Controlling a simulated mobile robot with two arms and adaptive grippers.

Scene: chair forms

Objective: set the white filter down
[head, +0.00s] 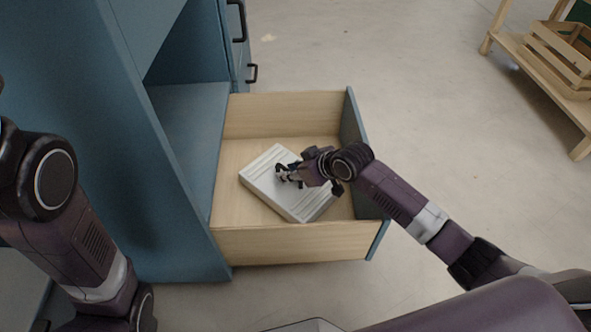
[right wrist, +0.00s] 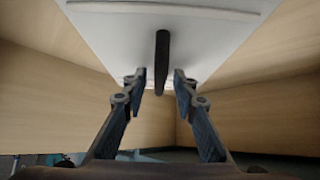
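The white filter (head: 286,183) is a flat, ribbed white block inside the open drawer, turned at an angle to the drawer walls. I cannot tell whether all of it rests on the drawer floor. My right gripper (head: 283,173) is over the filter's upper face and hides part of it. In the right wrist view the filter (right wrist: 112,42) fills the top. There the two fingertips of my right gripper (right wrist: 160,78) stand apart, with a thin dark bar (right wrist: 162,58) between them and visible gaps on both sides. My left gripper is out of view; only my left arm shows.
The wooden drawer (head: 290,243) is pulled out of a blue cabinet (head: 185,115), and its walls surround the filter. A wooden shelf (head: 530,55) with a slatted crate (head: 560,60) stands at the upper right. The floor between them is mostly clear.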

